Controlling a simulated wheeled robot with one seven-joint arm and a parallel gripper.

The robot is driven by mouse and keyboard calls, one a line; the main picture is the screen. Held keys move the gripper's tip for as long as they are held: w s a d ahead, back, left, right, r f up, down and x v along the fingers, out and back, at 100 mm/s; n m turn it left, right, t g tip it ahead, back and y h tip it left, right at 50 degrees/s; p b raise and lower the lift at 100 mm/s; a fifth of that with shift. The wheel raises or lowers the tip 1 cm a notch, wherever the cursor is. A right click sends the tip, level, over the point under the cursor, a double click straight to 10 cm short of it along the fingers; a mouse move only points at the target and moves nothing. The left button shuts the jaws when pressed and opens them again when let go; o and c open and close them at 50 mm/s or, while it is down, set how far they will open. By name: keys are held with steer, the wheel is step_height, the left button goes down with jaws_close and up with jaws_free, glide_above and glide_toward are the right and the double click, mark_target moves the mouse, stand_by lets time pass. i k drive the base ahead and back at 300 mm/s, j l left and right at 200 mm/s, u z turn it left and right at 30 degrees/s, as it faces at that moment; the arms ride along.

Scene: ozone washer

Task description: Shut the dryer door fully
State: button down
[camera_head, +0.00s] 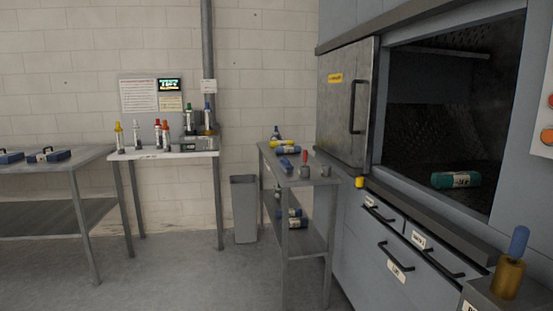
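A grey metal door (341,112) with a dark vertical bar handle (355,107) and a yellow label is at the left of the large machine (345,235) on the right. To its right the dark chamber opening (430,110) is uncovered, so the door stands open. I cannot tell whether it slides or swings, or whether this machine is the dryer. A teal cylinder (456,180) lies on the chamber floor near the front. My gripper is not in view.
A small metal cart (300,178) with cups and bottles stands left of the machine. A grey bin (244,207) is behind it. Two tables are at the left. A brass container (508,278) with a blue top stands at lower right. Floor at lower left is clear.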

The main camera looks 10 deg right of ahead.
mark_target(348, 74)
steer(key=i+j+u, duration=0.1)
steer(key=i+u, duration=0.35)
steer(key=i, duration=1.4)
